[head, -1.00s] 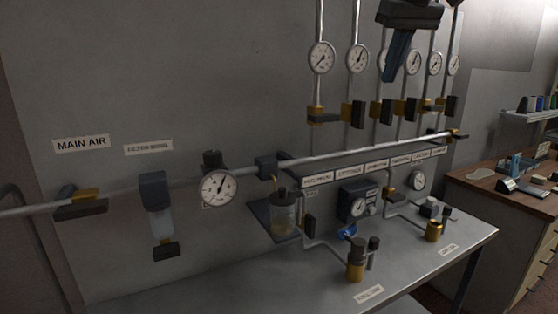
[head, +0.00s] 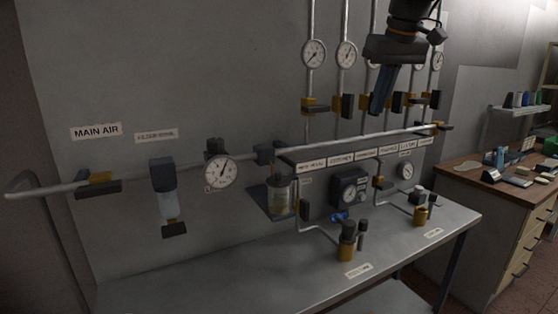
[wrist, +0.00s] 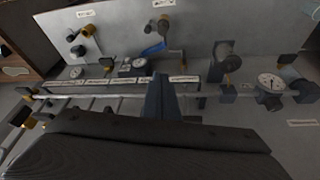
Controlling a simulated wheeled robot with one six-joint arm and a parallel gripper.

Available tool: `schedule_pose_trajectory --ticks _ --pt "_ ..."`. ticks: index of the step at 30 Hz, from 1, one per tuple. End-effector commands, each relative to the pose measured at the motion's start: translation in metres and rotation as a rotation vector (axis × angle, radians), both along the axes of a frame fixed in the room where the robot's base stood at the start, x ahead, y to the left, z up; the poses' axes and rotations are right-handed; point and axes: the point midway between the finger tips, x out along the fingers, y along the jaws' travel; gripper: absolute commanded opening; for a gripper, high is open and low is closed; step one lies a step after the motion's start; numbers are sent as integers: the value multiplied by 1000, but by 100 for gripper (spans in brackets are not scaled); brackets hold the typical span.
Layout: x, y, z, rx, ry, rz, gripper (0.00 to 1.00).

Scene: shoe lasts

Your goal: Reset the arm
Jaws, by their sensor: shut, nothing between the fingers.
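My gripper (head: 380,92) hangs from the top right of the head view, in front of the vertical pipes with gauges and valves. Its dark blue fingers point down and are together with nothing between them. In the wrist view my gripper (wrist: 161,92) shows its fingers over the long horizontal pipe, near the row of labels. Part of a gauge and some valves behind it are hidden in the head view.
The horizontal air pipe (head: 240,163) runs along the wall with valves and a pressure gauge (head: 221,172). Several wall gauges sit above it. A metal bench (head: 270,260) below carries brass fittings. A wooden cabinet (head: 500,190) with small items stands at the right.

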Motion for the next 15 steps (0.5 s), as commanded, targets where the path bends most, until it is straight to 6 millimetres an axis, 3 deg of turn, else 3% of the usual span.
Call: schedule_pose_trajectory --ticks 8,11,15 --pt "-21 10 -106 7 66 -61 0" --pt "-42 17 -164 9 102 -93 0" --pt "-87 27 -250 7 152 -139 0"
